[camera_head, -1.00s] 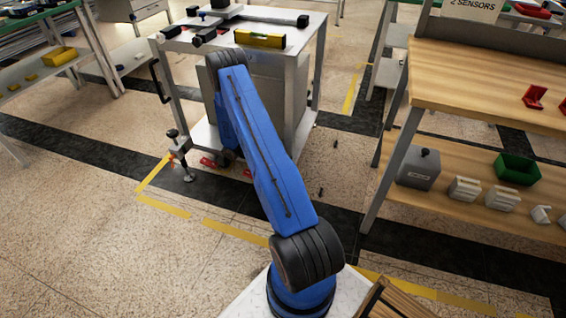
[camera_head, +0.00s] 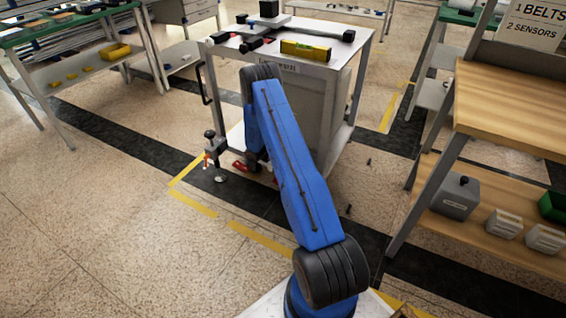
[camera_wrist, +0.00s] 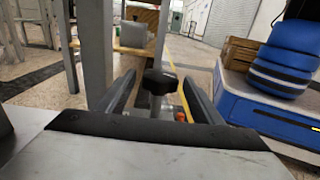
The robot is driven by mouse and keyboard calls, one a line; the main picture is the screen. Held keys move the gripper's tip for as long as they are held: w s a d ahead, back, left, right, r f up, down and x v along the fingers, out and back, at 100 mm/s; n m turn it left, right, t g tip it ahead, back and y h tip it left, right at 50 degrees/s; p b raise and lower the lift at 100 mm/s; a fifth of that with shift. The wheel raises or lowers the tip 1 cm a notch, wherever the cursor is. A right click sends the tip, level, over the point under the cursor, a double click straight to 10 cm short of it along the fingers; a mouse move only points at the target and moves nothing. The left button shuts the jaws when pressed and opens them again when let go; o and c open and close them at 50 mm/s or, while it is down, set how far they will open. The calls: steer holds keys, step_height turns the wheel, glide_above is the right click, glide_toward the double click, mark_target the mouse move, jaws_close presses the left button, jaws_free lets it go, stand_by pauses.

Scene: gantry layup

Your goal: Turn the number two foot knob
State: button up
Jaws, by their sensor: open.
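In the wrist view, a black knob (camera_wrist: 160,82) stands on its stem between the two fingers of my gripper (camera_wrist: 158,88). The fingers are apart, one on each side of the knob, and I cannot tell whether either touches it. An orange-red part (camera_wrist: 181,116) shows just below the knob. In the head view, a levelling foot with a black knob (camera_head: 210,135) and round pad (camera_head: 221,179) stands at the left front of the white cart (camera_head: 222,51). No number is readable on any foot.
A yellow spirit level (camera_head: 306,51) lies on the cart top. A wooden-topped bench (camera_head: 510,105) stands at the right, with a grey box (camera_head: 455,197) on its lower shelf. Small dark pieces (camera_head: 348,209) lie on the floor. Open floor lies at the lower left.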

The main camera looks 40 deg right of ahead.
steer(key=v, duration=1.1)
steer(key=shift+w, duration=0.25)
